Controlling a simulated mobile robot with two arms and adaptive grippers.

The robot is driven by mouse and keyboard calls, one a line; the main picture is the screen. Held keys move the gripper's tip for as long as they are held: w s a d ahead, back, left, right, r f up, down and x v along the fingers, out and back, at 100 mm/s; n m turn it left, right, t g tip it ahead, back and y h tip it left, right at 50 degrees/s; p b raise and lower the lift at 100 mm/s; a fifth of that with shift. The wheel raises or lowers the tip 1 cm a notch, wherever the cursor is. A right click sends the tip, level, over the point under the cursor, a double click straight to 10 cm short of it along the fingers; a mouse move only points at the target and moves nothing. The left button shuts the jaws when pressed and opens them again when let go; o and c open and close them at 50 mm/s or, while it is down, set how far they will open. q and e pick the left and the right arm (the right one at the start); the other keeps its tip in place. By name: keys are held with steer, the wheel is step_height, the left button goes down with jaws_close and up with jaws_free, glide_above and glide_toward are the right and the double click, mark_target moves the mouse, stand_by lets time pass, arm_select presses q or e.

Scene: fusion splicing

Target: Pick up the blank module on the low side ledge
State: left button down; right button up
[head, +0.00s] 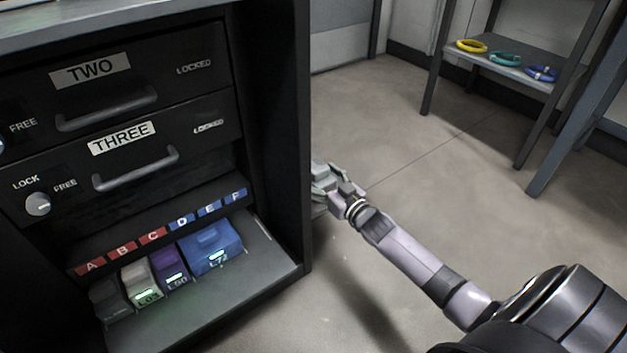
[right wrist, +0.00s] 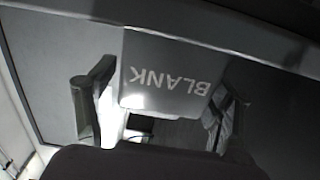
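The blank module (right wrist: 168,75) is a grey block with "BLANK" lettered on its face, upside down in the right wrist view. It lies on a grey surface (right wrist: 55,40), between the two fingers of my right gripper (right wrist: 160,95). The fingers are spread, one on each side, with a visible gap at the left finger; contact on the right is unclear. In the head view my right gripper (head: 328,180) is low beside the cabinet's right side, near a ledge (head: 318,209) mostly hidden there. The module cannot be made out in that view. My left gripper is not in view.
The dark cabinet (head: 284,130) has drawers TWO (head: 110,90) and THREE (head: 125,165). Its lower shelf (head: 262,268) holds several modules below lettered slots, including a large blue one (head: 210,248). A rack (head: 515,72) with coloured rings stands behind. Floor between is clear.

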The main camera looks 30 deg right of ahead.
steer(key=c, duration=1.2)
steer(key=shift+c, duration=0.4)
steer(key=shift+r, duration=0.15)
